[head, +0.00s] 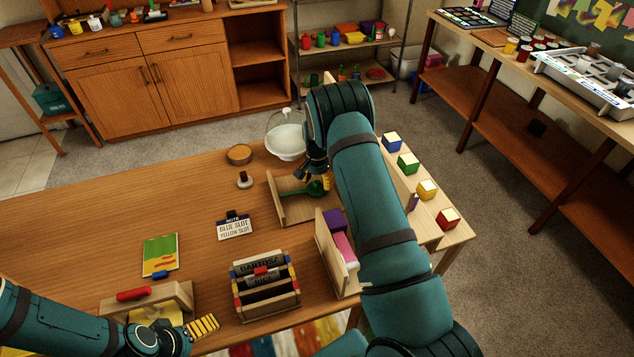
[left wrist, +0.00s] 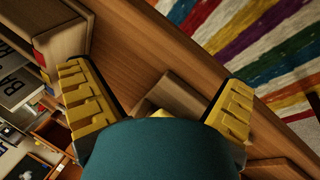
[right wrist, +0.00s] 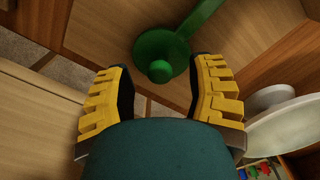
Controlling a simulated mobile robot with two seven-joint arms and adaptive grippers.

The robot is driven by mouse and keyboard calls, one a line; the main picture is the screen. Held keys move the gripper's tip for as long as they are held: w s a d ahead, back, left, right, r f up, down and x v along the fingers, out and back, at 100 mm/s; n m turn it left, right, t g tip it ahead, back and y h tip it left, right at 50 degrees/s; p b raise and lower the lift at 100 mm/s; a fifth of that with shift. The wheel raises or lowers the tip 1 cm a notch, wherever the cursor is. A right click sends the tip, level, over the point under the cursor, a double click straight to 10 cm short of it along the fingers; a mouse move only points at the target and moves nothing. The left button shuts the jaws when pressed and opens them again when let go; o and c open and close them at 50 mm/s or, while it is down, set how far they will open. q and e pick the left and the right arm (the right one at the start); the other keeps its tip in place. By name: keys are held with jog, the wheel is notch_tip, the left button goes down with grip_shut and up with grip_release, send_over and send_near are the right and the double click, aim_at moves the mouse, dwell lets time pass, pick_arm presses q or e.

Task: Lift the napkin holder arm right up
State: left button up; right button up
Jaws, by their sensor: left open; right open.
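The napkin holder appears to be the wooden holder (head: 290,211) with an upright back board, near the table's right side. Its green arm (head: 297,191) lies low across the base and ends in a round disc with a knob. In the right wrist view the green arm (right wrist: 196,22) and its disc (right wrist: 151,46) lie ahead, between and beyond the fingers. My right gripper (head: 323,176) is open, close to the disc; contact cannot be told. It also shows in the right wrist view (right wrist: 160,85). My left gripper (left wrist: 155,85) is open and empty near the table's front edge.
A glass-domed stand (head: 286,145) is behind the holder. A divided box (head: 266,290) and a wooden holder with purple and pink items (head: 335,262) stand in front. Coloured cubes (head: 408,163) line the right side. A wooden piece with a red handle (head: 178,299) is near my left gripper.

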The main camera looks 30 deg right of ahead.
jog(key=shift+f, duration=0.3)
grip_shut()
pick_arm(q)
jog(key=shift+a, duration=0.1)
